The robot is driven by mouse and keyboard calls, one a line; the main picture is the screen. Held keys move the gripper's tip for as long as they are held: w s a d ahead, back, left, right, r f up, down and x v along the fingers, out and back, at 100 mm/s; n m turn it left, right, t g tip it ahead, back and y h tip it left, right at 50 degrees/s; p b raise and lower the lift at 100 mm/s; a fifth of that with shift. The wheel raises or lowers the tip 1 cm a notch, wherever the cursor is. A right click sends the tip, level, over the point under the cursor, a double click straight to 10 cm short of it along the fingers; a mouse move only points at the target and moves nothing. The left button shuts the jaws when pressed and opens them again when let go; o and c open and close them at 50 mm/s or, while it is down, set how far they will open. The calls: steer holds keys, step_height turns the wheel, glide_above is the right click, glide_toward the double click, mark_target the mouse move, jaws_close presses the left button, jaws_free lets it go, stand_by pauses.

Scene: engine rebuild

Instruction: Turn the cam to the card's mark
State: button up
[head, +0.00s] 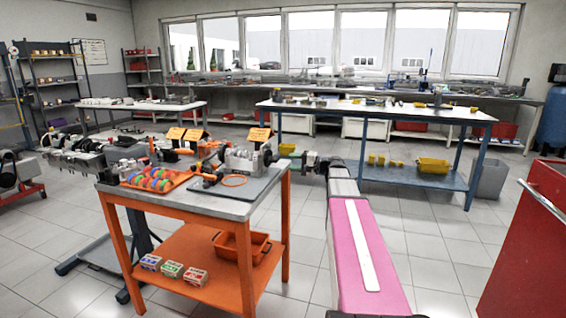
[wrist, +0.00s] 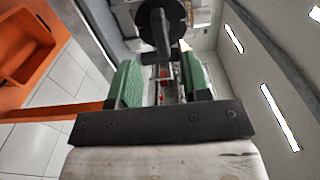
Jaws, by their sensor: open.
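My gripper (head: 313,160) is open at the back right of the orange cart, beside the small grey engine assembly (head: 245,158) on the cart's dark mat. In the wrist view its two green finger pads (wrist: 160,82) stand apart with nothing gripped between them. A dark round disc on a short shaft (wrist: 162,22) shows just beyond the fingertips, roughly in line with the gap; I cannot tell if it is the cam. Orange cards stand at the back of the cart, one behind the assembly (head: 260,134) and others further left (head: 176,133). Their marks are too small to read.
A blue-legged bench (head: 370,113) stands behind; a red cabinet (head: 530,240) is at right.

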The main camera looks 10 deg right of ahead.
steer(key=shift+v, duration=1.3)
steer(key=s+a+f+n+g+h, duration=0.1)
steer(key=s+a+f+g+h, duration=0.3)
steer(key=f, duration=0.5)
steer(key=s+a+f+n+g+h, duration=0.1)
steer(key=s+a+f+h, duration=0.1)
steer(key=s+a+f, duration=0.6)
steer(key=s+d+f+n+g+h, duration=0.1)
steer(key=s+f+n+g+h, duration=0.3)
steer(key=s+f+h, duration=0.5)
steer(key=s+f, duration=0.4)
steer(key=f, duration=0.3)
steer(key=shift+s+d+h, duration=0.2)
steer(key=shift+h, duration=0.1)
steer(key=shift+a, duration=0.1)
